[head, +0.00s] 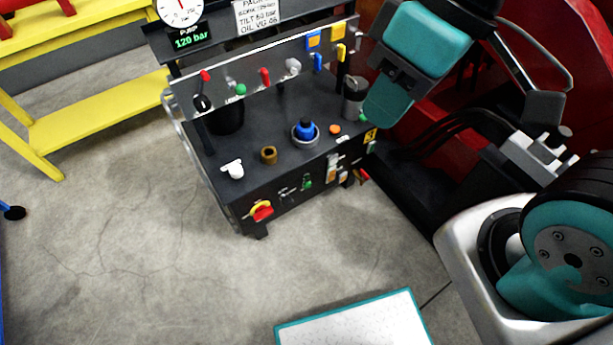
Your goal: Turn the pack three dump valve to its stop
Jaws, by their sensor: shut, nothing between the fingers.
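The hydraulic pack is a dark bench unit (272,130) in the middle of the head view, with a sign (257,14) that starts with "PACK". A small yellow tag (371,135) on its right front seems to carry a 3. Which fitting is the dump valve I cannot tell. Candidates are a red knob on a yellow plate (262,211) on the front, and red handles (265,77) on the upper panel.
A pump display (190,38) reads 120 bar below a round gauge (180,8). A blue knob (305,131), a brown fitting (269,155) and a white fitting (233,169) stand on the deck. A yellow frame (95,110) is left. The floor in front (150,260) is open.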

